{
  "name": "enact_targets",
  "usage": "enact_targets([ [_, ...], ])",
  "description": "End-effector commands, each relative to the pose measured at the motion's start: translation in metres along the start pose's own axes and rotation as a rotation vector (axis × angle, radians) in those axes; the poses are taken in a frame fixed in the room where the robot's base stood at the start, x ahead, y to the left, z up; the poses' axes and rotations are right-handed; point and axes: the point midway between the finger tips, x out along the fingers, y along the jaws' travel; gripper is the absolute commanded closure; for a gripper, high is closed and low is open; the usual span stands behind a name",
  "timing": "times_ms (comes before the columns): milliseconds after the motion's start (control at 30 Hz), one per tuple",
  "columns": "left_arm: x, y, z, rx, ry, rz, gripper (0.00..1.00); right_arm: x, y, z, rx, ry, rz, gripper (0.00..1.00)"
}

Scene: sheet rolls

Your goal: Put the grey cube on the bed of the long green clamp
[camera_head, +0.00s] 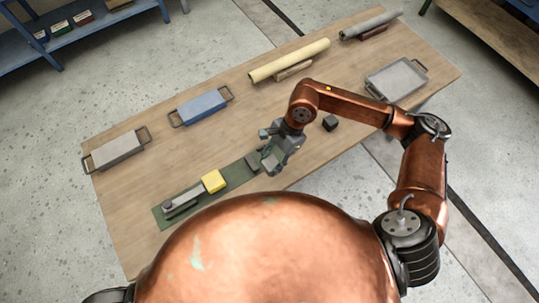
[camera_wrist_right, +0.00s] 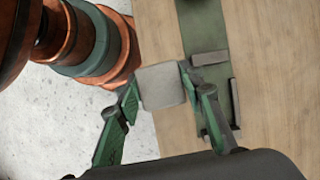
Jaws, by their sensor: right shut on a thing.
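The long green clamp (camera_head: 235,176) lies along the near side of the table. It has a yellow block (camera_head: 213,181), a grey bar (camera_head: 182,199) and a dark grey block (camera_head: 253,161) on it. My right gripper (camera_head: 268,158) is over the clamp's right end. In the right wrist view, the gripper (camera_wrist_right: 158,88) is shut on the grey cube (camera_wrist_right: 162,87), one finger on each side. There, the cube shows beside the green bed (camera_wrist_right: 203,28), left of it; its height is unclear. My left gripper is out of view.
A dark cube (camera_head: 330,123) sits on the table (camera_head: 150,170) behind my right arm. A blue tray (camera_head: 201,106), two grey trays (camera_head: 118,150) (camera_head: 396,80), a cream roll (camera_head: 289,60) and a grey roll (camera_head: 371,25) lie farther back.

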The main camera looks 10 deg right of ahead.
Motion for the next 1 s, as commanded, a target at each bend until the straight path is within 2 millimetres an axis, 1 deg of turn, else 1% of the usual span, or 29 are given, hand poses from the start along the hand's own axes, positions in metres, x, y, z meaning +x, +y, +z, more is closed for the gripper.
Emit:
enact_targets([
  [67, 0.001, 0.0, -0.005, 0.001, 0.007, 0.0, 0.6, 0.002, -0.001, 0.004, 0.035, 0.001, -0.016, 0.91],
  [167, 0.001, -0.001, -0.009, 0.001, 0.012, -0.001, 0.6, 0.003, -0.005, 0.0, 0.06, 0.002, -0.024, 0.91],
  [267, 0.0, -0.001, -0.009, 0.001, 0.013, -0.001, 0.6, 0.004, -0.015, -0.015, 0.068, 0.003, -0.024, 0.91],
  [567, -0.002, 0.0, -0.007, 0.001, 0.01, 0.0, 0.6, 0.012, -0.058, -0.079, 0.067, 0.003, -0.024, 0.91],
  [700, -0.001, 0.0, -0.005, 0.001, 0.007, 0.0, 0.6, 0.032, -0.07, -0.104, 0.065, 0.0, -0.022, 0.91],
  [833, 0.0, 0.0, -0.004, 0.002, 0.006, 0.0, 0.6, 0.042, -0.08, -0.121, 0.062, 0.002, -0.023, 0.91],
  [1000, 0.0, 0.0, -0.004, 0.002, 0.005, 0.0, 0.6, 0.048, -0.084, -0.13, 0.06, 0.003, -0.024, 0.91],
])
